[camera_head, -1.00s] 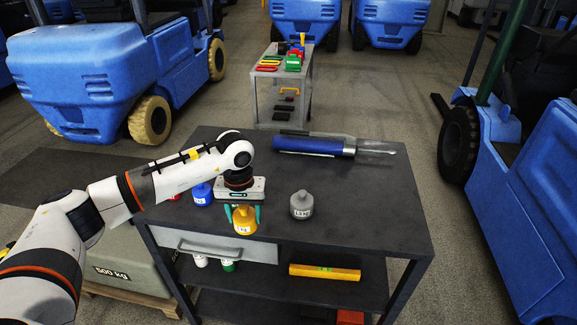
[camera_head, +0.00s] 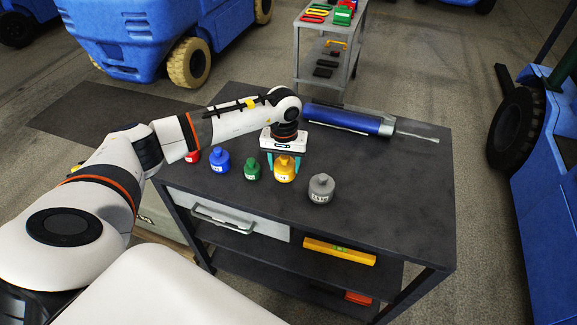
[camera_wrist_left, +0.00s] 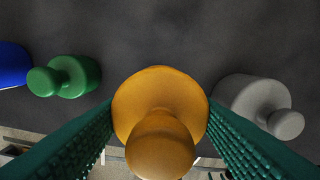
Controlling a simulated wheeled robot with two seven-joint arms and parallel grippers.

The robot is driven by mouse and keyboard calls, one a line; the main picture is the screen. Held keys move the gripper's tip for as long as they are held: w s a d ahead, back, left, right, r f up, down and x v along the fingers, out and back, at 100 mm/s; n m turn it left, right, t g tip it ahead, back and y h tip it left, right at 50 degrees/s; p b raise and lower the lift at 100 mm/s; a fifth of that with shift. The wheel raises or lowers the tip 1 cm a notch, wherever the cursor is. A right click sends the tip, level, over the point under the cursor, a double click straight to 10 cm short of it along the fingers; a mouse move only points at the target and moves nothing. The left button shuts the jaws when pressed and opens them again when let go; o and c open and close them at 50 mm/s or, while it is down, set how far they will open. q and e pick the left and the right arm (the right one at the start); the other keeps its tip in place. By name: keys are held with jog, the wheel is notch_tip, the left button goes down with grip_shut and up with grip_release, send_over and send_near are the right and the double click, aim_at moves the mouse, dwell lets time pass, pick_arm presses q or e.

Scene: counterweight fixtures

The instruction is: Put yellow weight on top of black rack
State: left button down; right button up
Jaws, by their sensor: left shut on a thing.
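The yellow weight (camera_head: 284,169) is between the green fingers of my left gripper (camera_head: 284,160), which is shut on it. The wrist view shows the weight (camera_wrist_left: 160,110) upright, with a finger on each side. It is over the top of the dark worktable with shelves (camera_head: 390,205), the only black rack-like thing I see. I cannot tell whether its base touches the top. A green weight (camera_head: 252,170) stands to its left and a grey weight (camera_head: 321,189) to its right. My right gripper is out of view.
A blue weight (camera_head: 219,160) and a red weight (camera_head: 193,156) stand further left. A blue cylindrical tool (camera_head: 345,119) lies along the back edge. A yellow level (camera_head: 339,252) lies on a lower shelf. The table's right part is clear.

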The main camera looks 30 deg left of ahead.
aim_at(285, 173)
pick_arm(q)
jog(key=shift+w+f, duration=0.2)
jog(key=shift+f, duration=0.25)
notch_tip(285, 173, down, 3)
jog(key=shift+r+p, duration=0.15)
jog(key=shift+p, duration=0.4)
jog(key=shift+f, duration=0.4)
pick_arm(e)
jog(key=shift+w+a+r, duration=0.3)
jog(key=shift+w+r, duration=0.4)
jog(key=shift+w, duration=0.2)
pick_arm(q)
jog(key=shift+f, duration=0.1)
jog(key=c, duration=0.5)
grip_release()
jog(key=shift+s, duration=0.1)
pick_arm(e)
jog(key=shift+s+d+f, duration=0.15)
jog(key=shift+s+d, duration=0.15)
